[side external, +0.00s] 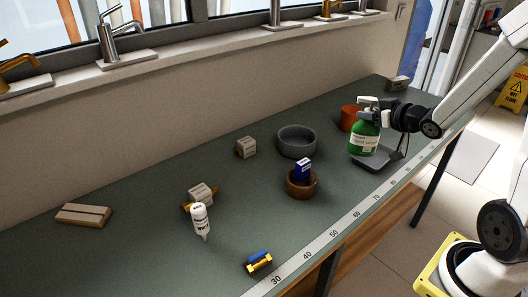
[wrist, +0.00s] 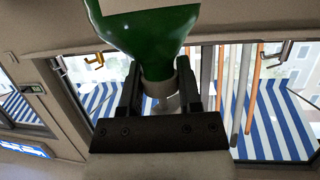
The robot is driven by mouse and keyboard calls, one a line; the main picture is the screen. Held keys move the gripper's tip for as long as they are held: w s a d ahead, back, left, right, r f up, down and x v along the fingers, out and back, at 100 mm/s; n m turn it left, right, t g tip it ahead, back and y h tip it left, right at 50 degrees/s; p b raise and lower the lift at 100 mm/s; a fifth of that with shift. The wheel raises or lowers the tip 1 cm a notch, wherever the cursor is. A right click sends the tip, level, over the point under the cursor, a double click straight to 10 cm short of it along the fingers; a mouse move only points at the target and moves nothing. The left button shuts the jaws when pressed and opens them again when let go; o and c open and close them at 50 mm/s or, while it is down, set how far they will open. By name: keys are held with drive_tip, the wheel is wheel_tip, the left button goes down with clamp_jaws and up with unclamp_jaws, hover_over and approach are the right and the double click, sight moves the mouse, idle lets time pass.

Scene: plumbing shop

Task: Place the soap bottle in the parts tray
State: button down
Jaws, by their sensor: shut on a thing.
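The soap bottle (side external: 364,139) is green with a pale label and a white top, and it is roughly upright at the right of the side view. My gripper (side external: 377,110) is shut on its neck from the right. In the wrist view the green bottle (wrist: 150,35) narrows to a neck between the two dark fingers of my gripper (wrist: 159,85). A flat dark grey piece (side external: 372,163), possibly the parts tray, lies below the bottle near the bench's front edge. I cannot tell whether the bottle touches it.
A grey round bowl (side external: 297,143) and an orange pot (side external: 349,118) stand nearby. A brown bowl (side external: 301,187) holds a blue box (side external: 303,169). A white bottle (side external: 200,221), small boxes and a yellow-blue part (side external: 259,262) are farther left. The bench (side external: 130,255) is clear between them.

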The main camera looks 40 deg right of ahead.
drive_tip(key=s+d+m+g+h, duration=0.1)
drive_tip(key=s+d+m+h, duration=0.2)
drive_tip(key=s+d, duration=0.5)
drive_tip(key=shift+d+h, duration=0.3)
drive_tip(key=shift+d, duration=0.5)
drive_tip(key=shift+w, duration=0.1)
drive_tip(key=w+d+f, duration=0.7)
drive_tip(key=w+f, duration=0.2)
drive_tip(key=w, duration=0.2)
drive_tip(key=shift+d, duration=0.25)
drive_tip(key=shift+w+f, duration=0.1)
drive_tip(key=shift+w+d+f, duration=0.15)
drive_tip(key=shift+f, duration=1.85)
